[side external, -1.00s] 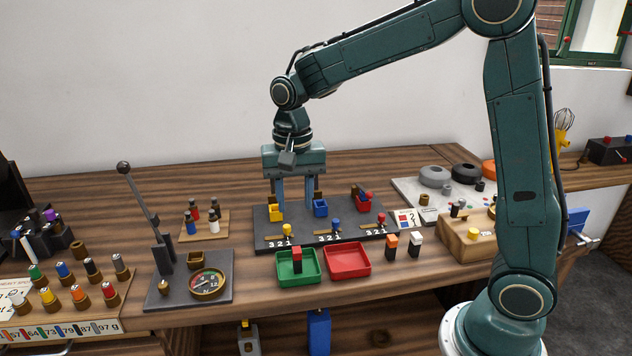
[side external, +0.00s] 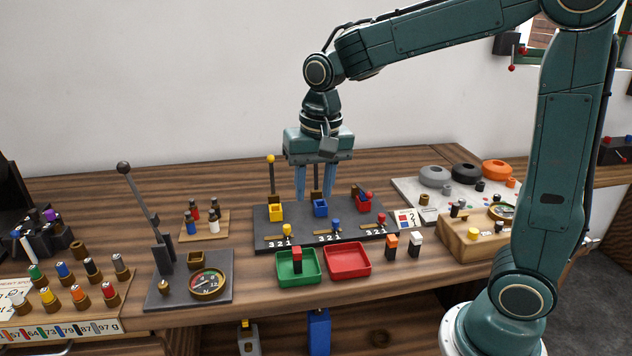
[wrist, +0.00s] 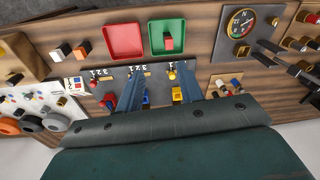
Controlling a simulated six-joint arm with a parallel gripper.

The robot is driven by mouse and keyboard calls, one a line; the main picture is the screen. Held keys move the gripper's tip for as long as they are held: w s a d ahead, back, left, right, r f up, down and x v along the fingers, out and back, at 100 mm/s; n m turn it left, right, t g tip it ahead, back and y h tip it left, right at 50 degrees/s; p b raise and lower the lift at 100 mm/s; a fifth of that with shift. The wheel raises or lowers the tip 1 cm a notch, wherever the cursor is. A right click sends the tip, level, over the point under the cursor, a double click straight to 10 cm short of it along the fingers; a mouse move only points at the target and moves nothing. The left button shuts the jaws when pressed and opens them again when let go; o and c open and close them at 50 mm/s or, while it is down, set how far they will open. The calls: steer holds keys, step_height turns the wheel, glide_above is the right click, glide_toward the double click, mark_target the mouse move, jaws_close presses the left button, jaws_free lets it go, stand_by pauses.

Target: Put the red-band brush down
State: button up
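A small upright block with red on it, which looks like the red-band brush (side external: 297,256), stands in the green tray (side external: 313,276). It also shows in the green tray in the wrist view (wrist: 168,43). My gripper (side external: 314,198) is above the dark panel (side external: 345,233), close to the blue holder (side external: 320,208) and behind the trays.
A red tray (side external: 347,274) lies right of the green one and looks empty. An orange-topped block (side external: 391,243) and a white-topped block (side external: 415,241) stand to its right. A yellow-knobbed lever (side external: 271,160) rises behind the yellow holder (side external: 275,212). A tall black lever (side external: 138,198) stands left.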

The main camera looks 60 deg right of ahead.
steer(key=s+r+n+t, duration=0.3)
steer(key=s+n, duration=0.4)
steer(key=s, duration=1)
steer(key=shift+s+d+r+t, duration=0.2)
steer(key=shift+s+d+t, duration=0.2)
steer(key=shift+t, duration=0.3)
steer(key=shift+o, duration=0.4)
steer(key=shift+w, duration=0.2)
